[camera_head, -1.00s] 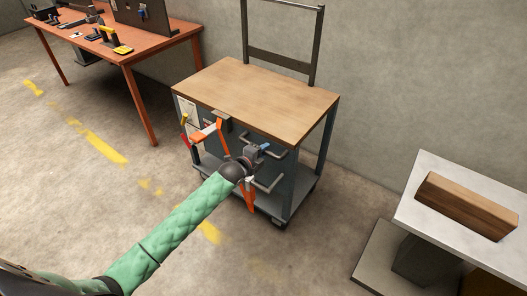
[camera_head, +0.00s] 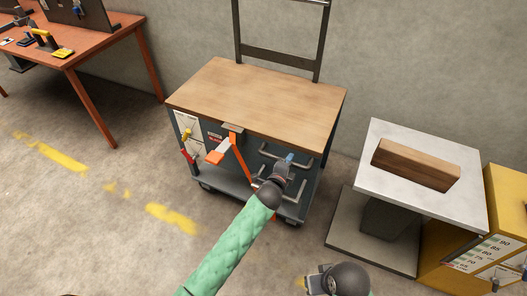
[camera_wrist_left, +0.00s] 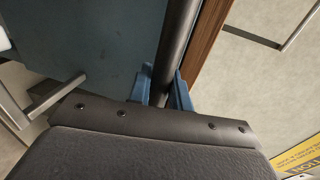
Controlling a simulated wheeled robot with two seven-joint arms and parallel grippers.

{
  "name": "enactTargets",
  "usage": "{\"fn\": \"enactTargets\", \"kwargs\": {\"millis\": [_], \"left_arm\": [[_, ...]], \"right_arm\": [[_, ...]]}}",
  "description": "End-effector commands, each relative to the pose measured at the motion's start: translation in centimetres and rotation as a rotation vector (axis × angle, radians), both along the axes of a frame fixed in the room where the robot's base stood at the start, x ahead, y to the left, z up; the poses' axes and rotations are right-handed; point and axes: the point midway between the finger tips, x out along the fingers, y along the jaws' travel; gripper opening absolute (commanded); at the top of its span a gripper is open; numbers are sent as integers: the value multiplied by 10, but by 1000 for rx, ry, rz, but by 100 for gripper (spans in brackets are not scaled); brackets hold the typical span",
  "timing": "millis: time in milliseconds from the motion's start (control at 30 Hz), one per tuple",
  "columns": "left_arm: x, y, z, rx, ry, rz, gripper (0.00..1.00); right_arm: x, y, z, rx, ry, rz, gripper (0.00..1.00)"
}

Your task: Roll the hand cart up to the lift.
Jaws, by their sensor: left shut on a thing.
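The hand cart has a wooden top (camera_head: 255,95), a blue-grey body and a dark push frame (camera_head: 280,52) at its back. It stands upright on casters near the wall. My left gripper (camera_head: 286,168) is at the cart's front right. In the left wrist view its blue fingers (camera_wrist_left: 165,92) are shut on a dark bar (camera_wrist_left: 178,45) beside the wood edge. The lift has a pale platform (camera_head: 465,195) and stands just right of the cart, a small gap apart. My right gripper (camera_head: 320,280) is at the bottom edge, partly cut off; its fingers are unclear.
A wooden block (camera_head: 415,165) lies on the lift platform. A yellow cabinet (camera_head: 500,215) with numbers stands right of it. Orange clamp-like tools (camera_head: 222,150) hang on the cart's front. An orange-brown workbench (camera_head: 95,40) is at the left. The floor in front is clear.

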Motion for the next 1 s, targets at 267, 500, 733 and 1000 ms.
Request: {"fn": "enactTargets", "kwargs": {"millis": [267,500,733,1000], "left_arm": [[-30,-80,-1,-5,3,-3,0],[-43,-116,-2,-2,3,-2,0],[-47,-128,-1,0,2,-1,0],[-48,-130,-2,-1,2,-3,0]], "right_arm": [[0,0,-2,1,-1,0,36],[1,4,-5,9,-11,2,36],[1,6,-6,12,-13,8,36],[1,6,-7,12,-14,8,36]]}}
